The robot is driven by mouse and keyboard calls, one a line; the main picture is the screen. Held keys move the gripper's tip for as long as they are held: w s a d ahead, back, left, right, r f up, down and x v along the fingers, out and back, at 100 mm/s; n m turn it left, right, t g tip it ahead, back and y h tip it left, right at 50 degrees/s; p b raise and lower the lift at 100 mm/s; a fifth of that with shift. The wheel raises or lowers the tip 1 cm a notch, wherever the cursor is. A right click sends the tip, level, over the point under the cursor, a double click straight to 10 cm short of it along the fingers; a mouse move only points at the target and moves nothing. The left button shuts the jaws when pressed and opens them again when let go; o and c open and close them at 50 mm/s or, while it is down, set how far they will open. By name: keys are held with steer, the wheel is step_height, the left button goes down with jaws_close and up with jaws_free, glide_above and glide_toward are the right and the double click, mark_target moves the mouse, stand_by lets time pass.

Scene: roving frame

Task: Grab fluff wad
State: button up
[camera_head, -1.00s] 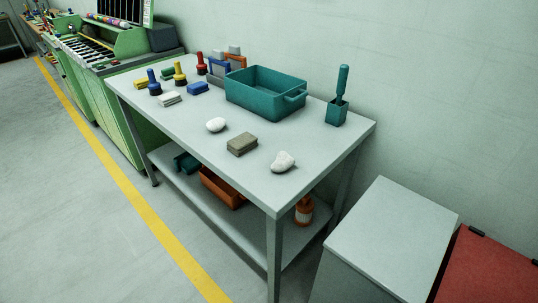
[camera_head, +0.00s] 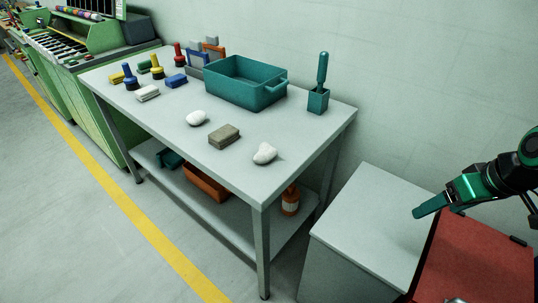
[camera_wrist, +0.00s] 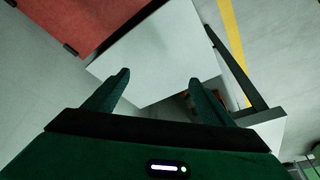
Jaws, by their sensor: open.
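Two white lumps that look like fluff wads lie on the grey table (camera_head: 185,150). One white wad (camera_head: 265,153) is near the table's front right corner. The other white wad (camera_head: 196,118) lies farther left, with a grey-brown block (camera_head: 224,136) between them. My gripper (camera_head: 416,213) is at the right of the head view, well away from the table top, above the pale cabinet and red box. In the wrist view my gripper (camera_wrist: 158,82) is open and its fingers are apart with nothing between them. No wad shows in the wrist view.
A teal bin (camera_head: 240,92) and a teal holder with a handled tool (camera_head: 319,98) stand at the table's back. Bottles and small blocks crowd the far left. A pale cabinet (camera_head: 365,225) and a red box (camera_head: 478,262) stand to the right.

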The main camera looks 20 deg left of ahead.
steer(key=w+a+f+n+t+y, duration=0.1)
steer(key=w+a+n+y, duration=0.15)
steer(key=a, duration=0.65)
steer(key=w+a+f+n+y, duration=0.1)
steer(key=w+a+n+y, duration=0.15)
steer(key=a, duration=0.65)
steer(key=n+y, duration=0.4)
steer(key=y, duration=0.2)
glide_toward(272, 156)
steer(key=shift+t, duration=0.3)
steer(key=x, duration=0.4)
steer(key=shift+s+a+f, duration=0.25)
steer(key=shift+a+f, duration=0.05)
steer(key=shift+x, duration=3.15)
steer(key=shift+w+r, duration=0.1)
steer(key=shift+w, duration=0.05)
steer(key=shift+c, duration=0.5)
steer(key=shift+d, duration=0.1)
steer(key=c, duration=1)
